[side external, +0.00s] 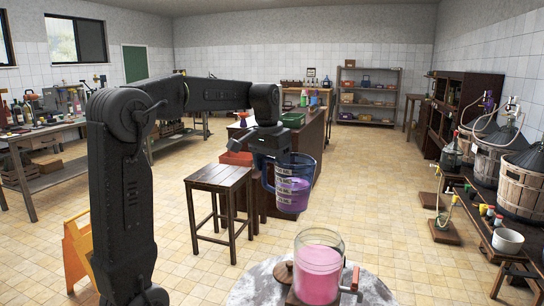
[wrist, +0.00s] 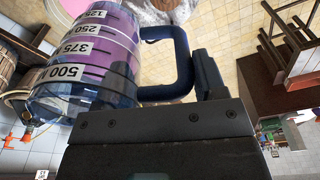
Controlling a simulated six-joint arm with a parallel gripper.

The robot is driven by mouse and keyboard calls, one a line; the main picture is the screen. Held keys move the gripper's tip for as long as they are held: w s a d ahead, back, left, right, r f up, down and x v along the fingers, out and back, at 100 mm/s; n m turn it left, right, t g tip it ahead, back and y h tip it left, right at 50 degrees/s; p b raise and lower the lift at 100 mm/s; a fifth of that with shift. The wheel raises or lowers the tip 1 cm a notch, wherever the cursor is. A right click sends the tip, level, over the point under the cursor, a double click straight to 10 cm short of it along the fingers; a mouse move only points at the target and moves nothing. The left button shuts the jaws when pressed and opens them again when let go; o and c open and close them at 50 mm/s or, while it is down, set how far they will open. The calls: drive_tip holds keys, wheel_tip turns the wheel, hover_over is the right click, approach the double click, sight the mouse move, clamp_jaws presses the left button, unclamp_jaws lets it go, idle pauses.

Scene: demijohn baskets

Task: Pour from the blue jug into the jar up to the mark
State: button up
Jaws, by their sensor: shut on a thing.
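The blue jug (side external: 292,188) has a clear blue body, printed volume bands and pink-purple liquid in its lower part. My gripper (side external: 270,156) is shut on the jug's dark blue handle, which shows in the wrist view (wrist: 183,62). The jug hangs roughly upright, above and behind the jar in the side view.
The jar stands on a round marbled table (side external: 250,284) with a wooden piece and a red-handled item beside it. A dark wooden stool (side external: 219,180) is left of the jug. Baskets with demijohns (side external: 522,185) line the right side. Open tiled floor lies between.

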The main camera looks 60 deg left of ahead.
sight(271, 187)
drive_tip(key=shift+f, duration=2)
drive_tip(key=shift+a+r+g+y, duration=0.1)
drive_tip(key=shift+r+g+y, duration=0.4)
drive_tip(key=shift+r+y, duration=0.55)
drive_tip(key=shift+w+r+g+y, duration=0.15)
drive_tip(key=shift+g+y, duration=0.25)
drive_tip(key=shift+y, duration=0.65)
drive_tip(key=shift+d+f+g+y, duration=0.3)
drive_tip(key=shift+f+y, duration=0.15)
drive_tip(key=shift+y, duration=0.1)
drive_tip(key=shift+d+f+g+y, duration=0.2)
drive_tip(key=shift+f+g+y, duration=0.15)
drive_tip(key=shift+y, duration=0.2)
drive_tip(key=shift+w+d+m+g+y, duration=0.2)
drive_tip(key=shift+d+g+y, duration=0.1)
drive_tip(key=shift+y, duration=0.25)
drive_tip(key=shift+w+d+m+g+y, duration=0.1)
drive_tip(key=shift+w+d+g+y, duration=0.15)
drive_tip(key=shift+y, duration=0.3)
drive_tip(key=shift+d+r+y, duration=0.1)
drive_tip(key=shift+d+y, duration=0.1)
drive_tip(key=shift+y, duration=0.1)
drive_tip(key=shift+a, duration=0.1)
